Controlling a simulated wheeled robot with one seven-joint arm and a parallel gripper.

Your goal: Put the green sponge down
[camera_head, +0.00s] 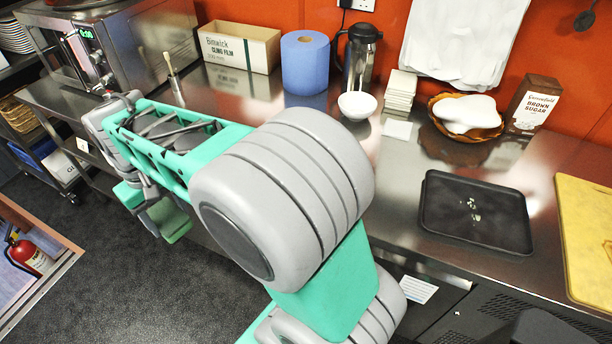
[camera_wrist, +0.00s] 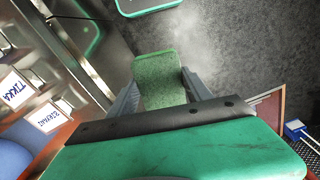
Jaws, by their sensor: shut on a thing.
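The green sponge (camera_wrist: 158,80) sits between the two grey fingers of my gripper (camera_wrist: 160,88) in the wrist view. The gripper is shut on it, and the sponge's far end sticks out past the fingers. Dark floor shows beyond it. In the head view my gripper hangs at the left, low beside the front of the steel counter (camera_head: 395,165), partly hidden by my arm. A dull green block, seemingly the sponge, shows below my forearm there.
A black tray (camera_head: 475,212) with a few scraps lies on the counter beside a yellow board (camera_head: 590,235). A white bowl (camera_head: 357,105), blue paper roll (camera_head: 305,62), flask (camera_head: 361,55), bread basket (camera_head: 466,117) and sugar box (camera_head: 532,104) stand behind. Bare counter lies left of the tray.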

